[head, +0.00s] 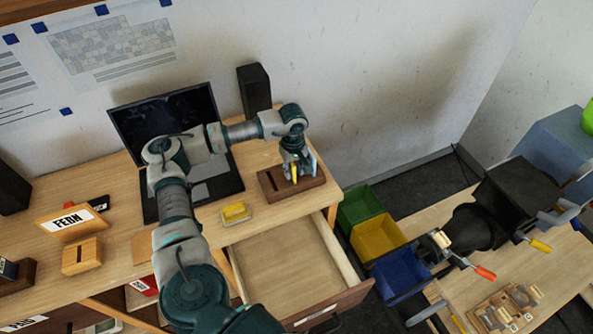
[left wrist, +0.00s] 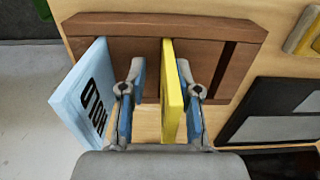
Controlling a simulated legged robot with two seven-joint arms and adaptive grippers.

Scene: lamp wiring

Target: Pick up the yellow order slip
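The yellow order slip (left wrist: 172,85) stands upright in a dark brown wooden slotted holder (left wrist: 110,27), which also shows on the desk in the head view (head: 268,183). My left gripper (left wrist: 160,100) is open, with one finger on each side of the yellow slip. The slip is nearer the right finger; whether they touch is unclear. A light blue slip (left wrist: 90,92) with dark lettering stands just outside the left finger. In the head view my left gripper (head: 297,168) is over the holder, with the yellow slip (head: 294,173) partly hidden. My right gripper is not in view.
An open laptop (head: 160,112) and a yellow pad (head: 236,211) are left of the holder. An open, empty drawer (head: 285,265) juts out in front. Green, yellow and blue bins (head: 377,238) stand to the right. A black speaker (head: 254,88) is behind.

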